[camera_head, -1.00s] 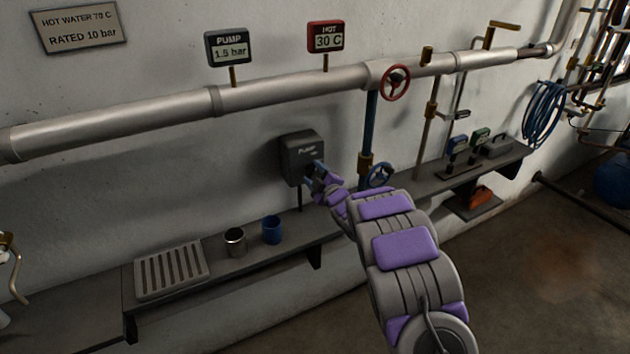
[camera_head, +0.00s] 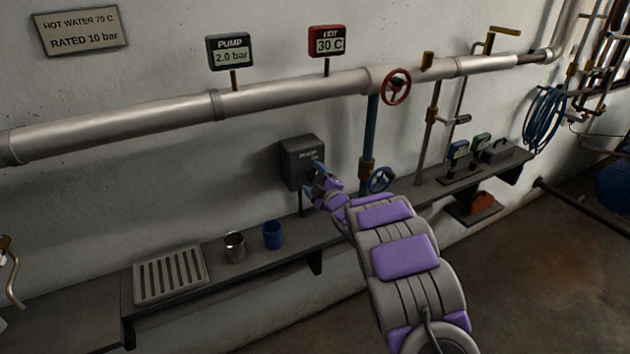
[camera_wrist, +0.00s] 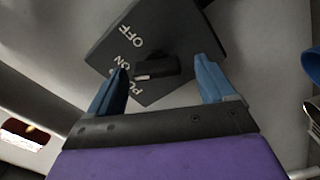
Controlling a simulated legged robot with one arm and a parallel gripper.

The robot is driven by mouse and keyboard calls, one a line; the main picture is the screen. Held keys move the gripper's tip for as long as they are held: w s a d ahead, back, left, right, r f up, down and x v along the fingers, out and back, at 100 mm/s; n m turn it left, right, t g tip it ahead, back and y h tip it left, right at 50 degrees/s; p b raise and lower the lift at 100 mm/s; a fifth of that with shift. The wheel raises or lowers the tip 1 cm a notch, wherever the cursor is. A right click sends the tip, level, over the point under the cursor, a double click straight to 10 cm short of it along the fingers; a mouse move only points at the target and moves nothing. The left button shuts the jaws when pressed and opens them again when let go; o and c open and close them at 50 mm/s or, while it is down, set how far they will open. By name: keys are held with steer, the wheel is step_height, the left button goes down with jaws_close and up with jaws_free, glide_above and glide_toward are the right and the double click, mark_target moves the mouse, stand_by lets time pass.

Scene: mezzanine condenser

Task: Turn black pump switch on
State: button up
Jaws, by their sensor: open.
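The black pump switch box (camera_head: 303,160) is fixed to the wall under the pipe, and its face also shows in the wrist view (camera_wrist: 165,35) with OFF and ON lettering. Its dark switch lever (camera_wrist: 160,69) has a pale mark at its left end, beside the ON lettering. My gripper (camera_head: 320,184) is at the lower right of the box. In the wrist view its blue fingers (camera_wrist: 161,72) are open, one on each side of the lever, with gaps visible. The pump display (camera_head: 231,53) reads 2.0 bar.
A shelf (camera_head: 215,283) below holds a metal cup (camera_head: 235,247), a blue cup (camera_head: 273,235) and a slatted tray (camera_head: 170,274). A blue vertical pipe with a blue handwheel (camera_head: 381,179) stands just right of my gripper. A red handwheel (camera_head: 396,86) is above.

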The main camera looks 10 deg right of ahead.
steer(key=shift+s, duration=0.1)
steer(key=shift+s+d+r, duration=0.1)
steer(key=shift+s+d, duration=0.15)
steer(key=shift+s, duration=0.25)
steer(key=p+v, duration=0.2)
steer(key=v, duration=1.4)
steer(key=shift+p, duration=0.4)
